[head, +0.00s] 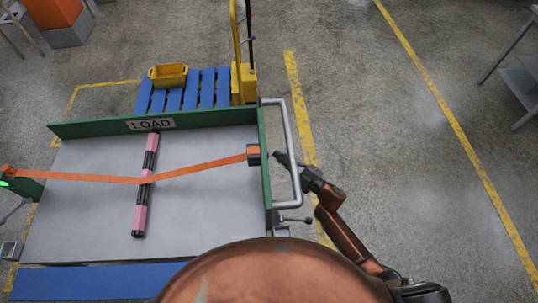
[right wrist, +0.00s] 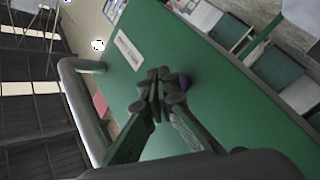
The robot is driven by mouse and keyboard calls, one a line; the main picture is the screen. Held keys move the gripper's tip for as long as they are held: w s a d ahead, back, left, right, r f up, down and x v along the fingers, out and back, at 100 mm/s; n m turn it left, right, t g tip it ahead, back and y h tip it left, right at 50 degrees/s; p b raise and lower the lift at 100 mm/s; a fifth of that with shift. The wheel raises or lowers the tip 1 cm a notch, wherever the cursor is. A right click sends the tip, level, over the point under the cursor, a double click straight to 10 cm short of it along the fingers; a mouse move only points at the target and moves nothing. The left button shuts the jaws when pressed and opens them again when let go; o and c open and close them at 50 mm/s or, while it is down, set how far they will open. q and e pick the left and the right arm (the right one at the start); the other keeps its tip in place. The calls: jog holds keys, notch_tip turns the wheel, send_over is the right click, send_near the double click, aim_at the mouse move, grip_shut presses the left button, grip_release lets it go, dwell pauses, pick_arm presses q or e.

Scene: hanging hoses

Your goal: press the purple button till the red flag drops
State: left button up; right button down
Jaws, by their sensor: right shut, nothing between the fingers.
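The purple button (right wrist: 184,82) shows as a small purple patch on the green panel (right wrist: 215,75) in the right wrist view, partly hidden behind a fingertip. My right gripper (right wrist: 160,80) is shut and empty, its fingertips right in front of the button; I cannot tell whether they touch it. In the head view my right gripper (head: 280,157) is at the right side of the green-edged bed, beside the grey handrail (head: 293,140). The button is hidden there. I cannot make out a red flag in either view. My left gripper is not in view.
An orange strap (head: 195,174) crosses the grey bed (head: 85,215) over a pink and black bar (head: 140,218). A lever with a dark red knob (head: 308,220) sticks out below the handrail. A blue pallet (head: 207,88) with a yellow bin (head: 168,75) stands behind.

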jog(key=shift+a, duration=0.35)
jog(key=shift+a, duration=0.55)
dwell(1.2)
jog(key=shift+d, duration=0.95)
jog(key=shift+d, duration=0.15)
jog(key=shift+d, duration=2.35)
